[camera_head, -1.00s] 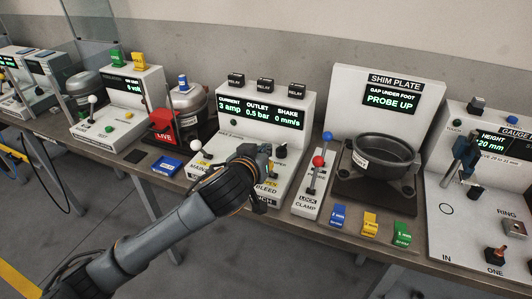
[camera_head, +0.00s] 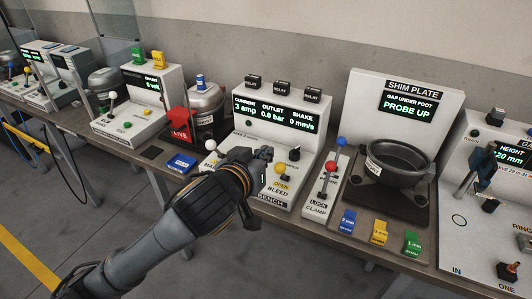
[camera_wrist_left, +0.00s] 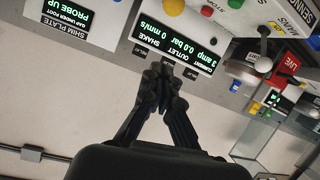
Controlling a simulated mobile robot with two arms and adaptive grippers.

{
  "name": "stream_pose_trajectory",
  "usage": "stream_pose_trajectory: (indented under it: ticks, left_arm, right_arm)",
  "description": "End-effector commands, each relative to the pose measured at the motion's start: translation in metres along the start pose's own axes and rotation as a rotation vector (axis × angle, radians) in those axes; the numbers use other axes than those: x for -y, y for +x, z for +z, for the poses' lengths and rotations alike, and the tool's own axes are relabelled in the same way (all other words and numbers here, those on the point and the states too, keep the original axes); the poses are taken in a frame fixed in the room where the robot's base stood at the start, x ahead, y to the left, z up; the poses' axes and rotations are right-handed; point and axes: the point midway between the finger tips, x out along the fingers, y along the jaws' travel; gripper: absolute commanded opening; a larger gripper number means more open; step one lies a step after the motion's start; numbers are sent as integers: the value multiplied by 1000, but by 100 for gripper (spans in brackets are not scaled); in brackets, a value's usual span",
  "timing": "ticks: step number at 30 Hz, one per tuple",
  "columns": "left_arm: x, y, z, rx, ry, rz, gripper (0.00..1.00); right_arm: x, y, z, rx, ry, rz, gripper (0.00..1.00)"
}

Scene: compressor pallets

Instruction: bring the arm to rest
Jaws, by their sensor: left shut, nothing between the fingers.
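My left arm reaches in from the lower left of the head view. My left gripper (camera_head: 262,155) is in front of the bench panel (camera_head: 295,140) with the current, outlet and shake display. It is shut and empty. In the left wrist view the fingertips (camera_wrist_left: 164,78) are together, with the panel's display (camera_wrist_left: 178,42) beyond them, upside down. The display reads 3 amp, 0.0 bar and 0 mm/s. A yellow bleed knob (camera_head: 282,169) marked open is right of the gripper. The arm hides part of the panel's lower front. My right gripper is not seen.
The clamp lever with a red knob (camera_head: 331,166) and the shim plate stand with a dark pot (camera_head: 398,165) are to the right. Blue, yellow and green shim blocks (camera_head: 380,232) lie in front. A red LIVE box (camera_head: 180,127) is left. The floor in front is clear.

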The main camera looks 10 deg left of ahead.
Motion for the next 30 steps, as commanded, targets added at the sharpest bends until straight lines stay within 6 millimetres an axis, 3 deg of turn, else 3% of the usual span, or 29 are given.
stream_pose_trajectory:
  ticks: [8,11,14,20,24,30]
  left_arm:
    - [0,0,1,2,0,0,0]
    - [4,-1,14,31,-1,-6,0]
    - [12,-5,45,99,0,-20,0]
    - [44,-32,143,325,18,-73,0]
    - [69,-66,212,497,39,-109,0]
    - [93,-116,281,690,71,-138,0]
  right_arm:
    - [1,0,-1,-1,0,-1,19]
    - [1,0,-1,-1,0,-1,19]
    - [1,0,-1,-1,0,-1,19]
    - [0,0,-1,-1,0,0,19]
    - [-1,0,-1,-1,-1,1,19]
    - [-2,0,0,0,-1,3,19]
